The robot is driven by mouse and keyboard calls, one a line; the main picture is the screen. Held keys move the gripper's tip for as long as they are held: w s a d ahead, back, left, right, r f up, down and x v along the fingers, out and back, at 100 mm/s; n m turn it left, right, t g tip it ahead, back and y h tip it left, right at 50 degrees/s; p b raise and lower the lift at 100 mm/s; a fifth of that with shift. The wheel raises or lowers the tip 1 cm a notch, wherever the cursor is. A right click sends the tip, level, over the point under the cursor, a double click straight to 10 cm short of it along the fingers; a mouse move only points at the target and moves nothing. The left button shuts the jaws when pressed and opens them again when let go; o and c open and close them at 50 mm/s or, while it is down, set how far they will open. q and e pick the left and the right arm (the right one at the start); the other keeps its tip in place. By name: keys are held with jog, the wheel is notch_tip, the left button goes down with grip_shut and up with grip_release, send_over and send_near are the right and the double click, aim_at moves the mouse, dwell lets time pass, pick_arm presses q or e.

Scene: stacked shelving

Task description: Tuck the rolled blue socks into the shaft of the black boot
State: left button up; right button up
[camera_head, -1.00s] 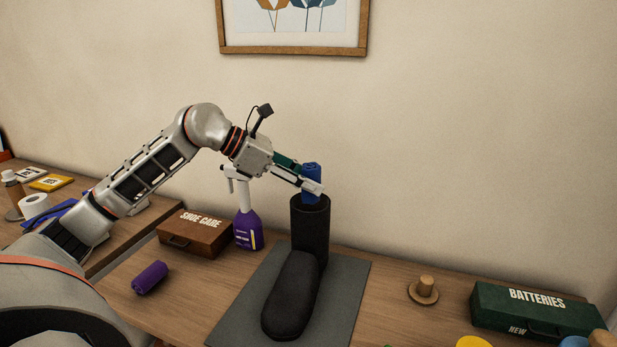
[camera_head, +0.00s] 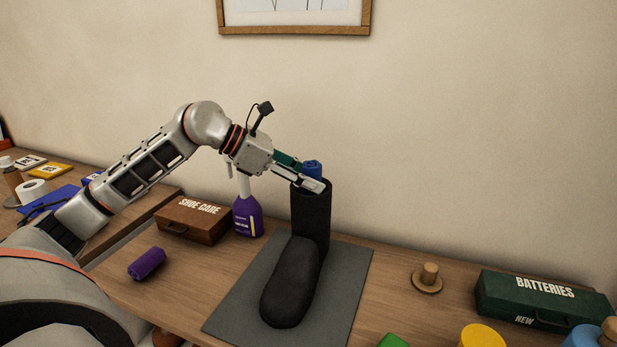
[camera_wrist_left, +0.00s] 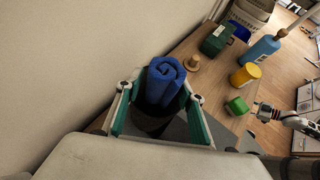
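The rolled blue socks (camera_head: 312,168) stand upright at the mouth of the black boot (camera_head: 312,225), their lower part hidden inside the shaft and behind my finger. In the left wrist view the blue roll (camera_wrist_left: 165,82) shows its spiral end, with the dark boot shaft (camera_wrist_left: 150,122) around and below it. My left gripper (camera_head: 314,184) is shut on the socks, its fingertips at the boot's rim; both fingers flank the roll in the wrist view. My right gripper (camera_wrist_left: 268,112) appears small at the right of the wrist view; its finger state is unclear.
The boot stands on a grey mat (camera_head: 345,290). A purple spray bottle (camera_head: 248,215), a brown shoe care box (camera_head: 193,220) and a purple roll (camera_head: 147,263) are to the left. A wooden peg (camera_head: 428,277) and green batteries box (camera_head: 540,303) are to the right. The wall is behind.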

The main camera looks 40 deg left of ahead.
pick_arm(q)
jog(key=o, duration=0.4)
jog(key=v, duration=1.2)
dwell(0.9)
jog(key=shift+r, duration=0.1)
